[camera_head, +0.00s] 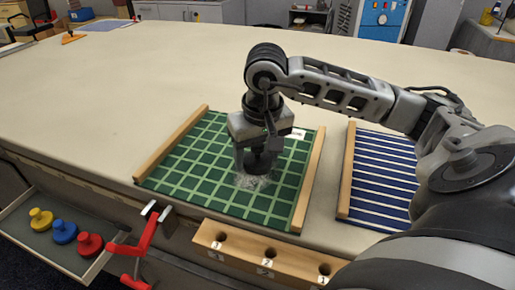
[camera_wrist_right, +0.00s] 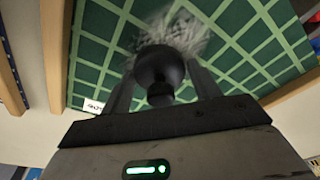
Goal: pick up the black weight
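The black weight (camera_wrist_right: 160,68) stands on the green grid board (camera_head: 205,140), its knob toward my right wrist camera. It also shows in the head view (camera_head: 258,163), partly hidden by the gripper. My right gripper (camera_head: 257,150) points down over the board. In the right wrist view its two fingers (camera_wrist_right: 160,85) are on either side of the weight, with gaps beside the narrow knob, so it looks open. Whether a finger touches the wider body I cannot tell. My left gripper is not in view.
A grey fuzzy patch (camera_head: 254,182) lies by the weight. Wooden rails (camera_head: 308,180) edge the board. A blue striped board (camera_head: 375,180) is at right, a wooden block with holes (camera_head: 245,245) in front. A drawer (camera_head: 40,245) holds yellow, blue and red weights. A red clamp (camera_head: 147,235) grips the table edge.

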